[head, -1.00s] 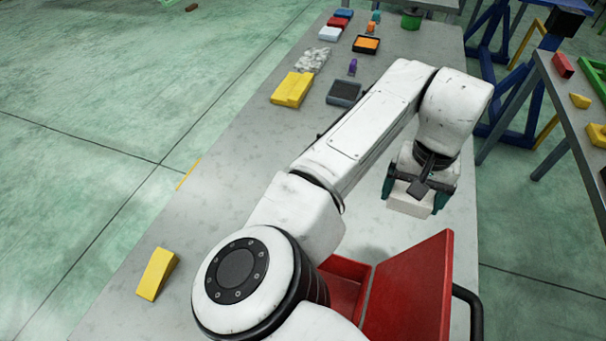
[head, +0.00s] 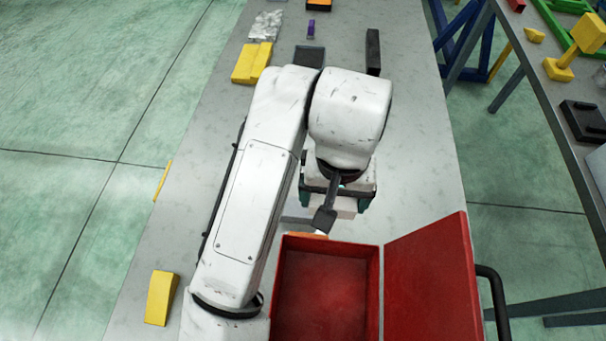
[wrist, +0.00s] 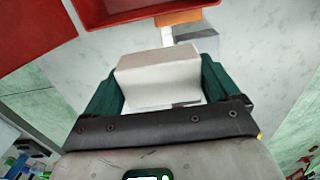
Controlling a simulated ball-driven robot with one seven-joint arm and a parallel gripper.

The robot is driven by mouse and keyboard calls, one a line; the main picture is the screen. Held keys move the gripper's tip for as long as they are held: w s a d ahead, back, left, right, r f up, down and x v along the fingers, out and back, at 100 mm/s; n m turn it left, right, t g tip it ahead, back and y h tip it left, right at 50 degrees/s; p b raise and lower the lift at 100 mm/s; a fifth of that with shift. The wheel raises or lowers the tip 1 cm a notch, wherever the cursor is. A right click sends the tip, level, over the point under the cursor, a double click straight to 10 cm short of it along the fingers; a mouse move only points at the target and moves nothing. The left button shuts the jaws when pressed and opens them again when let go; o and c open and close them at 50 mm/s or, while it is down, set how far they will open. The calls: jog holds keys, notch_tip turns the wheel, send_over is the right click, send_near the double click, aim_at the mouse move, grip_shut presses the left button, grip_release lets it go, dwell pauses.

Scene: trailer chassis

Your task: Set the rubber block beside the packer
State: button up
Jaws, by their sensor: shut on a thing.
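My gripper (head: 335,203) is shut on a pale, off-white block, taken to be the rubber block (head: 346,206). The block also shows between the teal fingers in the wrist view (wrist: 158,80). It is held above the grey table (head: 415,170), just beyond the open red box. An orange piece (wrist: 178,17) lies on the table by the box's edge, with a grey patch beside it that may be a shadow or a flat part. My arm hides part of this spot in the head view. I cannot tell which thing is the packer.
The open red box (head: 375,300) has its lid (head: 430,275) leaning to the right. A yellow wedge (head: 161,298) lies at the left edge. Yellow blocks (head: 251,63) and a black upright bar (head: 373,52) are farther back. Table right of my gripper is clear.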

jog(key=w+a+f, duration=0.1)
jog(key=w+f, duration=0.2)
jog(key=w, duration=0.1)
jog(key=w+a+f, duration=0.1)
jog(key=w+f, duration=0.1)
jog(key=w, duration=0.2)
jog(key=w+a+f, duration=0.2)
jog(key=w+f, duration=0.1)
jog(key=w, duration=0.1)
jog(key=shift+f+b, duration=0.35)
jog(key=shift+w+a+f, duration=0.15)
jog(key=shift+w+f, duration=0.35)
jog(key=shift+f, duration=0.2)
notch_tip(320, 180, down, 3)
jog(key=shift+r+p, duration=0.15)
jog(key=shift+p, duration=0.45)
jog(key=shift+s, duration=0.1)
